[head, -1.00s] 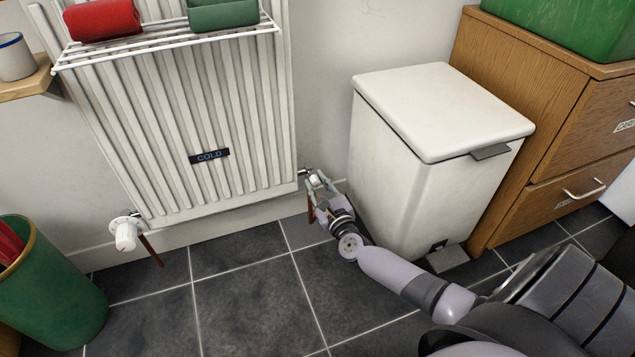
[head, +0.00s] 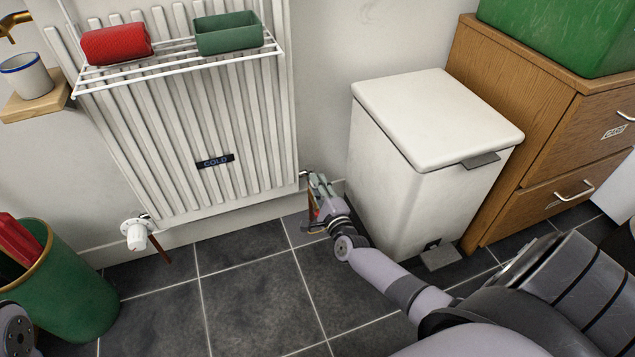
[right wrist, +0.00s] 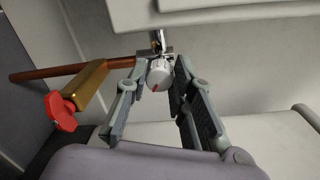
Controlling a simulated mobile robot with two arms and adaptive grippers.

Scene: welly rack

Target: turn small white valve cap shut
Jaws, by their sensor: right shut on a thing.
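The small white valve cap (right wrist: 158,78) shows in the right wrist view, with a red mark on its face. It sits on a metal fitting below the radiator's edge. My right gripper (right wrist: 160,66) is shut on the cap, one finger on each side. In the head view my right gripper (head: 318,184) is at the radiator's lower right corner, and it mostly hides the cap there. My left gripper is not in view; only a grey part of my left arm shows at the lower left edge.
A brass valve with a red handle (right wrist: 62,112) and a copper pipe (right wrist: 75,70) are close beside my right gripper. A white pedal bin (head: 400,170) stands just right of it. A larger white valve (head: 136,234) is at the radiator's (head: 215,185) lower left. Floor in front is clear.

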